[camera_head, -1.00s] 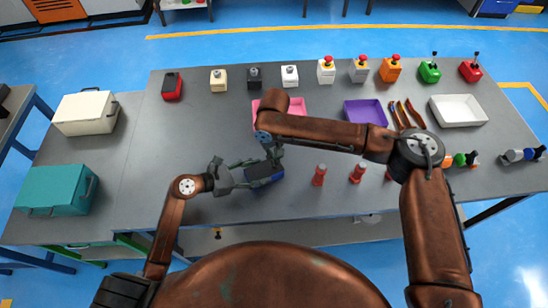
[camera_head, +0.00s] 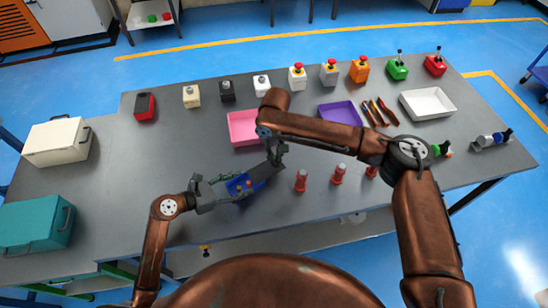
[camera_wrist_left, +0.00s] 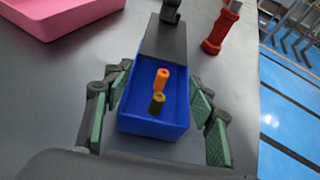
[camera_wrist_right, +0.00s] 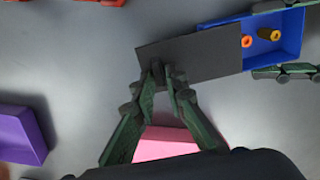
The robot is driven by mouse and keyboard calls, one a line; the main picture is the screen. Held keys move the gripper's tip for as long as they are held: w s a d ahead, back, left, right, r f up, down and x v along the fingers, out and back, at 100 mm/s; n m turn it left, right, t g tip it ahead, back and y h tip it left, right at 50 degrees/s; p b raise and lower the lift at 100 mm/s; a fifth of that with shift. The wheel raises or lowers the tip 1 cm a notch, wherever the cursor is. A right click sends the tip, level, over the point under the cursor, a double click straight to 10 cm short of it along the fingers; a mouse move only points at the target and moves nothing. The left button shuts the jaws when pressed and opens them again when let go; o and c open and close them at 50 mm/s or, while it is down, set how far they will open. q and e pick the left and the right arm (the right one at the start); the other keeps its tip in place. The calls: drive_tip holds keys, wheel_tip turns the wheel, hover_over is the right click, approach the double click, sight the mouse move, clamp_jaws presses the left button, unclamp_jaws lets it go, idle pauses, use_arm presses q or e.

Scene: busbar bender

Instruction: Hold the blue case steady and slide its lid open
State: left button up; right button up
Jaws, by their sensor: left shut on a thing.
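The blue case (camera_head: 236,190) sits on the grey table between the fingers of my left gripper (camera_head: 226,188), which is shut on its sides. The left wrist view shows the case (camera_wrist_left: 153,124) open at the near part, with an orange cylinder (camera_wrist_left: 162,77) and an olive cylinder (camera_wrist_left: 157,104) inside. The dark grey lid (camera_wrist_right: 205,55) is slid far out and covers only the case's far end. My right gripper (camera_wrist_right: 164,78) is above the lid, fingertips close together at its outer end, by a small dark knob (camera_wrist_right: 157,70). Whether they pinch the knob is unclear.
A pink tray (camera_head: 243,128) lies just behind the lid, and a purple tray (camera_head: 340,114) farther right. Red bottle-like pieces (camera_head: 301,181) stand to the right of the case. A teal box (camera_head: 36,226) and a cream box (camera_head: 57,142) are at the left. Table left of the case is clear.

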drive_tip(key=shift+o, duration=1.3)
wheel_tip(320, 180, up, 12)
use_arm(q)
drive_tip(key=o, duration=1.3)
